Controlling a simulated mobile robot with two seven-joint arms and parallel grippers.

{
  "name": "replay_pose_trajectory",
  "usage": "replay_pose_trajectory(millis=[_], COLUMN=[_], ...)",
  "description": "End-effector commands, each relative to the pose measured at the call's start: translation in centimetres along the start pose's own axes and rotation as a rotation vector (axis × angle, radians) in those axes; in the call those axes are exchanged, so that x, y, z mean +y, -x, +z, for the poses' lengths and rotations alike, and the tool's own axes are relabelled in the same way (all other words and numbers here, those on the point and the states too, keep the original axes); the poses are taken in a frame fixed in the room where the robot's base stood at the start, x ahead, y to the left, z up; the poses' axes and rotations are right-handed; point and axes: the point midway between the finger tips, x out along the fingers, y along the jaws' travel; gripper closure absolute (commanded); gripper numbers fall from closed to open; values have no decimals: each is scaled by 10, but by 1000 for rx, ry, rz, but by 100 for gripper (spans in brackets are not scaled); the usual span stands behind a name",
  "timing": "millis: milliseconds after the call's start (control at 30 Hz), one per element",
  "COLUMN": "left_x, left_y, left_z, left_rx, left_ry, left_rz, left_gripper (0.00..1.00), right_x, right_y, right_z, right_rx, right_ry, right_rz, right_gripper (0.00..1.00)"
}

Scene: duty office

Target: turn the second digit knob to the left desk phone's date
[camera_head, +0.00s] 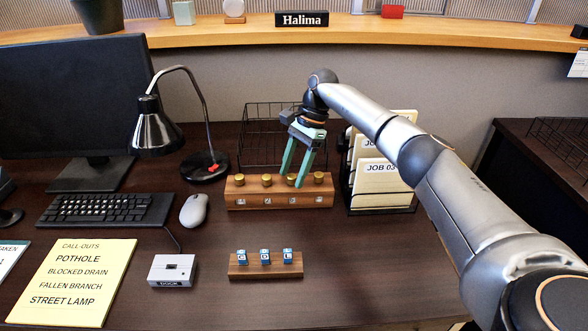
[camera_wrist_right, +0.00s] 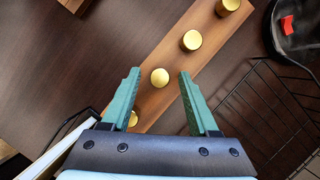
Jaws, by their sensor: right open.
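A wooden block (camera_head: 235,200) with a row of several brass knobs stands on the desk in the head view. Small pale windows sit on its front under the knobs; their characters are too small to read. The second knob from the left (camera_head: 266,181) also shows in the right wrist view (camera_wrist_right: 192,40), outside the fingers. My right gripper (camera_head: 292,179) is open with green fingers pointing down at the block. In the wrist view the third knob from the left (camera_wrist_right: 160,78) shows between the open fingertips (camera_wrist_right: 160,74); contact is not visible. I recognise no desk phone. My left gripper is not in view.
A wire basket (camera_head: 246,130) stands behind the block, a folder rack (camera_head: 382,208) to its right, and a black lamp (camera_head: 158,130) to its left. A small wooden stand with blue cubes (camera_head: 266,271) lies in front. Desk space at front right is clear.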

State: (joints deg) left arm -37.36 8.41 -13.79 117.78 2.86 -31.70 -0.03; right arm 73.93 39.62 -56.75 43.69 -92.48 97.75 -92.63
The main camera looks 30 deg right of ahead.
Motion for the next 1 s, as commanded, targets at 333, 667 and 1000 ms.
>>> replay_pose_trajectory(millis=[333, 667, 1000], left_x=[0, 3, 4], left_y=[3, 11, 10], left_z=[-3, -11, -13], left_rx=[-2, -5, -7], left_ry=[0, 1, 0], left_rz=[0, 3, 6], left_gripper=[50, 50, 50], right_x=[-1, 0, 0], right_y=[44, 110, 125], right_z=[1, 2, 0], right_rx=[0, 0, 0], right_ry=[-1, -1, 0], right_rz=[-5, 0, 0], right_gripper=[40, 40, 40])
